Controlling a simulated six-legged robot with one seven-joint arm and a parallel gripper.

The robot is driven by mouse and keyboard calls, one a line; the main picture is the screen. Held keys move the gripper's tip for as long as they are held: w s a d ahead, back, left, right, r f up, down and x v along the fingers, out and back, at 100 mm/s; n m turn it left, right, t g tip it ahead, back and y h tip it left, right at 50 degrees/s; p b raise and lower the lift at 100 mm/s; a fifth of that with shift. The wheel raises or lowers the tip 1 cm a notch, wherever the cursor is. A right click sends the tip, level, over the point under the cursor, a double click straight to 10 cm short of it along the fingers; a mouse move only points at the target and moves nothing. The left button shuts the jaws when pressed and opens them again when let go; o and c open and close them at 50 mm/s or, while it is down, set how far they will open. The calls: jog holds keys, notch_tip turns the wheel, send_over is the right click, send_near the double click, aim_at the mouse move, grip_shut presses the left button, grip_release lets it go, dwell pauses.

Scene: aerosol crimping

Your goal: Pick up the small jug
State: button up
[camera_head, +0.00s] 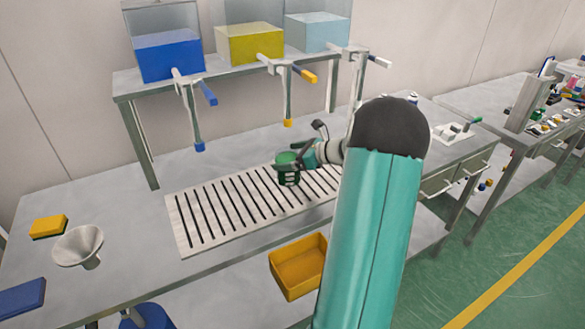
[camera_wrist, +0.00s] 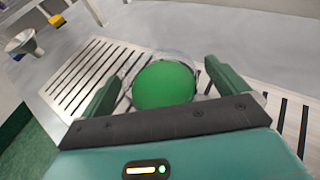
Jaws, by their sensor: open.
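The small jug is a clear round vessel with green contents (camera_wrist: 163,86), seen from above in the wrist view. It stands on the slotted drain grate (camera_wrist: 85,75). My gripper (camera_wrist: 162,72) is open, with one dark green finger on each side of the jug. I cannot tell whether either finger touches it. In the head view my gripper (camera_head: 296,160) is small and its fingers partly cover the jug.
A raised shelf holds blue (camera_head: 168,58), yellow (camera_head: 250,44) and light blue (camera_head: 318,33) tanks with taps above the grate's back. A funnel (camera_head: 78,245) and yellow sponge (camera_head: 48,226) lie left. A yellow bin (camera_head: 298,268) sits below the bench front.

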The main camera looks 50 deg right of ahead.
jog(key=shift+c, duration=0.5)
jog(key=shift+r, duration=0.1)
jog(key=c, duration=1.9)
jog(key=shift+r, duration=0.15)
